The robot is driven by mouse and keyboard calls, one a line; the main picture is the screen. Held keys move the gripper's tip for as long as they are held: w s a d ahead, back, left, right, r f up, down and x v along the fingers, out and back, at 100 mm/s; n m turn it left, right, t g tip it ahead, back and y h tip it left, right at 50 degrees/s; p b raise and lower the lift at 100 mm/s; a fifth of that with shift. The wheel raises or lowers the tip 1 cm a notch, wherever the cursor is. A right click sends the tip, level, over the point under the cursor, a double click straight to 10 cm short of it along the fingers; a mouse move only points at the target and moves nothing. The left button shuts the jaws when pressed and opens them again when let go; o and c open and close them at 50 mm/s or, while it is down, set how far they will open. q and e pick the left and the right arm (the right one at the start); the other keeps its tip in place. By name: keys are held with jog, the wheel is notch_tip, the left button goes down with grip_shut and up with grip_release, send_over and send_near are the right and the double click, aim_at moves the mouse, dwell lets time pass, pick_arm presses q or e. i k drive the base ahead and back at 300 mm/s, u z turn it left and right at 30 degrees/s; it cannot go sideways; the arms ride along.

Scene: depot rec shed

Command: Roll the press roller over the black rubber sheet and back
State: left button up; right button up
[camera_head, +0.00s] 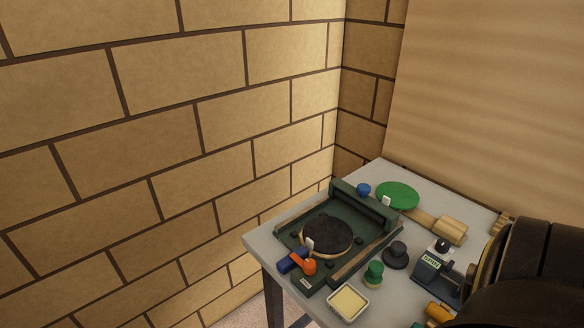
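A dark round sheet (327,236), seemingly the black rubber sheet, lies on a pale-rimmed disc inside a dark green tray-like frame (291,240) on the table. A thick dark green bar (362,205) spans the frame's far end; it may be the press roller, but I cannot tell for sure. It stands apart from the dark sheet. A pale wooden cylinder-like piece (451,230) lies to the right, near a green round bat (398,195). Neither of my grippers shows; a large dark shape, perhaps part of my arm, covers the lower right corner.
The grey table (258,241) stands in a brick corner. Orange and blue parts (308,266) sit at the frame's near end. A cream-filled dish (348,302), a green knob-like piece (374,272), a black one (396,254) and a dark labelled device (436,268) crowd the right side.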

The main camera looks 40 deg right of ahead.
aim_at(359, 198)
jog(key=u, duration=0.15)
jog(key=i, duration=1)
jog(key=z, duration=3.6)
